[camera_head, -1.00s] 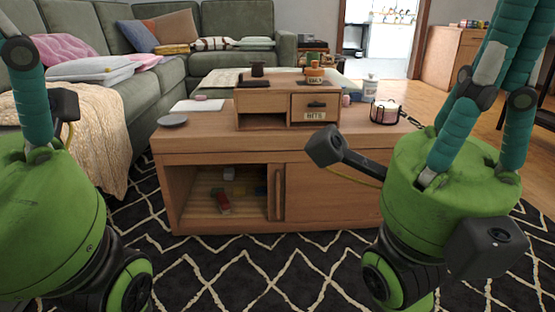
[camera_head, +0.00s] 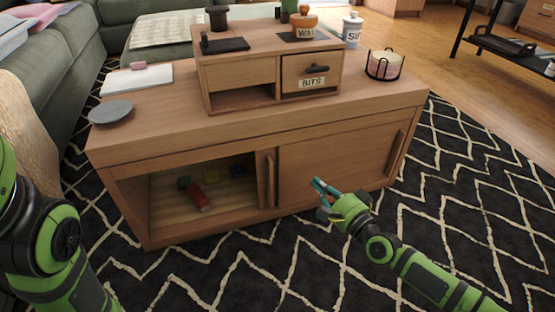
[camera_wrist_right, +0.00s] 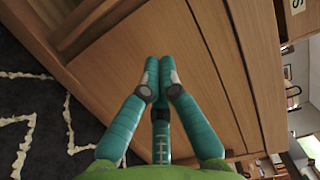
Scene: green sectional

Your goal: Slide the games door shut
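The low wooden cabinet (camera_head: 180,135) has a sliding front. Its left compartment (camera_head: 160,205) is open and shows a red item (camera_head: 199,197) and several small coloured things inside. A wooden door panel (camera_head: 320,160) covers the right part, with upright handles near its left edge (camera_head: 270,180) and right edge (camera_head: 397,152). Which panel is the games door I cannot tell; no label shows. My right gripper (camera_head: 318,186) is in front of the panel's lower middle. In the right wrist view its teal fingertips (camera_wrist_right: 160,65) are together and empty; contact with the wood is unclear. My left gripper is out of view.
On the cabinet top stand a small drawer box (camera_head: 240,72) labelled "BITS", a grey dish (camera_head: 111,110), a white book (camera_head: 135,79) and a candle in a wire holder (camera_head: 384,65). A patterned rug (camera_head: 450,200) lies in front. A green sofa (camera_head: 70,75) is at the left.

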